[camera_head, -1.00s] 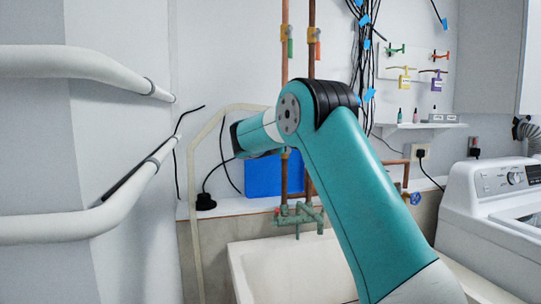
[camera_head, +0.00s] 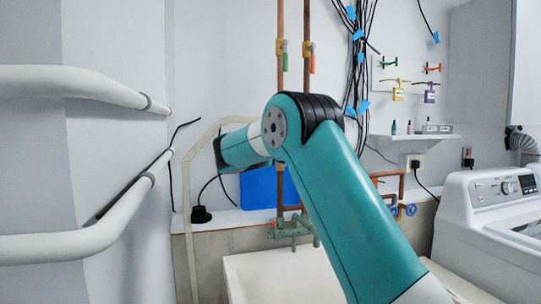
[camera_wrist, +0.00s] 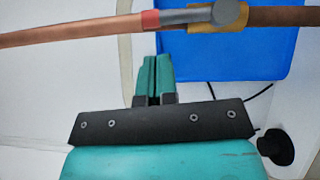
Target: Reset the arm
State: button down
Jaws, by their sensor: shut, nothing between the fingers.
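My gripper (camera_wrist: 154,62) shows in the wrist view, with its two teal fingers together and nothing between them. Its dark mounting plate and teal body fill the bottom of that view. A copper pipe (camera_wrist: 75,31) crosses the picture beyond the fingertips. In the head view my teal arm rises from the lower right to a black-banded elbow and bends left. The fingers cannot be made out there.
A blue panel (camera_head: 258,190) stands behind my arm, beside a black plug (camera_head: 201,214). Copper pipes (camera_head: 280,22) with valves run down the wall above a pale sink (camera_head: 260,275). White rails (camera_head: 75,244) stand left, a white washing machine (camera_head: 485,225) right.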

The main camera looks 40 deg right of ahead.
jog(key=b+v, duration=0.3)
jog(key=v, duration=0.7)
jog(key=shift+a+r, duration=0.2)
jog(key=shift+a, duration=0.3)
jog(key=shift+w, duration=0.1)
